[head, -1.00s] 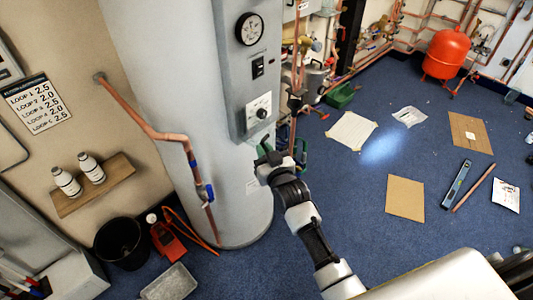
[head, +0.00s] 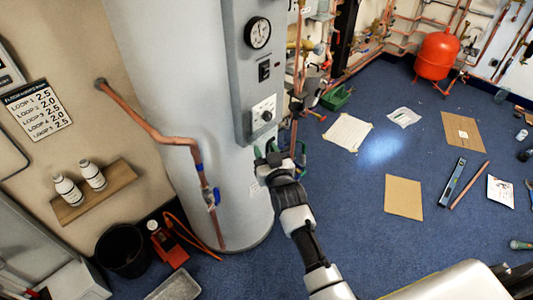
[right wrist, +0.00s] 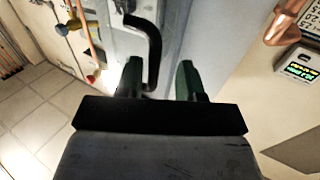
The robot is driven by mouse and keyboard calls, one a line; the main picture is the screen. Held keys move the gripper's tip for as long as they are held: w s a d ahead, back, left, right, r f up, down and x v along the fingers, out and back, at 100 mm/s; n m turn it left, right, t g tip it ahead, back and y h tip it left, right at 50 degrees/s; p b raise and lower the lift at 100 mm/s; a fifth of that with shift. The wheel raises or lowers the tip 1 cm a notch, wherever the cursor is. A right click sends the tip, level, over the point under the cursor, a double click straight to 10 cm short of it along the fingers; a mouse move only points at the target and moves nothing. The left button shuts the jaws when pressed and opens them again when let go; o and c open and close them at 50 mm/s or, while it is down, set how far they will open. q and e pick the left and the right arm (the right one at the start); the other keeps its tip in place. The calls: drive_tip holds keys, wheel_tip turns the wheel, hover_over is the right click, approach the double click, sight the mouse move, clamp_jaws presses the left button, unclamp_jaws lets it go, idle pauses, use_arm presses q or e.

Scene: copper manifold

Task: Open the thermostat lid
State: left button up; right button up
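The tall pale cylinder (head: 170,60) carries a grey panel (head: 240,70) with a round gauge, a black switch and a white thermostat plate with a dark dial (head: 266,115). I cannot make out a separate lid in the head view. My right gripper (head: 280,152) is open just below the panel's lower end, its green fingers apart. In the right wrist view, a black curved handle (right wrist: 154,45) on a grey surface reaches down between the open fingers (right wrist: 158,82), closer to the left one. Whether they touch is unclear. My left gripper is not in view.
Copper pipe (head: 150,130) with a blue-handled valve runs along the cylinder's front left. Copper pipework and valves stand close right of the panel. A wooden shelf (head: 122,178) holds two bottles. A black bucket (head: 122,250) stands at lower left. Flat sheets lie on the blue floor.

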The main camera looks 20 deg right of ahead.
drive_tip(key=shift+s+f, duration=0.1)
drive_tip(key=s+b, duration=0.1)
drive_tip(key=s, duration=0.9)
drive_tip(key=shift+s+b, duration=0.3)
drive_tip(key=shift+b, duration=0.1)
drive_tip(key=shift+d, duration=0.1)
